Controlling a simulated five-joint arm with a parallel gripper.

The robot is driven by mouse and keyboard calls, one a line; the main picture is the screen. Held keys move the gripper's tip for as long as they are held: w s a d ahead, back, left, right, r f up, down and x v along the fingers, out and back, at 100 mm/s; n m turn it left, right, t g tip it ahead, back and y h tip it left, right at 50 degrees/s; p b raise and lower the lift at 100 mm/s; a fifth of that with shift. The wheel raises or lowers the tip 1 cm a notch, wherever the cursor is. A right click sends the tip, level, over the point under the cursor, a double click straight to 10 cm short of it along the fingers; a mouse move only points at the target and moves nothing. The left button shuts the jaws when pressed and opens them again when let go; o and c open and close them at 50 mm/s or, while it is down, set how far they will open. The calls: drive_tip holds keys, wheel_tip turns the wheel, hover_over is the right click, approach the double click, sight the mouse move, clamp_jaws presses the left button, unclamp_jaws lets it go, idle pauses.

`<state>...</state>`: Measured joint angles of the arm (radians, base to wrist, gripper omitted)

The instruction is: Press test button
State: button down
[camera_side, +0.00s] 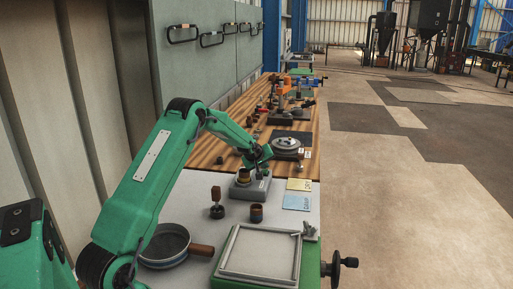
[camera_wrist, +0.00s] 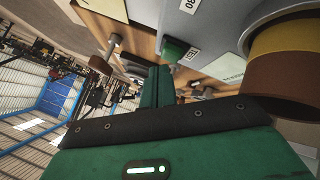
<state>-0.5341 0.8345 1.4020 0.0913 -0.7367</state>
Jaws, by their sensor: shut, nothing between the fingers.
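A grey box (camera_side: 247,190) stands on the bench in the side view, with a dark round brown part (camera_side: 243,175) on top. My gripper (camera_side: 262,172) is low over the right part of this box. In the wrist view, a small green button (camera_wrist: 175,50) sits on the blue-grey box face (camera_wrist: 215,35), beside a white label (camera_wrist: 191,55) that seems to read TEST. My gripper (camera_wrist: 159,70) is shut and empty, its fingertips close to the button. I cannot tell whether they touch it. The button is not clearly visible in the side view.
A large brown and yellow cylinder (camera_wrist: 295,70) stands close on the right in the wrist view. In the side view, a round pan (camera_side: 165,245), a square frame (camera_side: 262,254), a small brown cup (camera_side: 256,213) and yellow and blue cards (camera_side: 297,202) surround the box.

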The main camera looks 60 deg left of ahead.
drive_tip(key=shift+s+d+f, duration=0.1)
drive_tip(key=shift+s+f, duration=0.05)
drive_tip(key=shift+f, duration=0.45)
drive_tip(key=shift+s+d+f, duration=0.1)
drive_tip(key=shift+s+f, duration=0.05)
drive_tip(key=shift+f, duration=0.4)
drive_tip(key=shift+r, duration=1.15)
drive_tip(key=shift+r, duration=2.5)
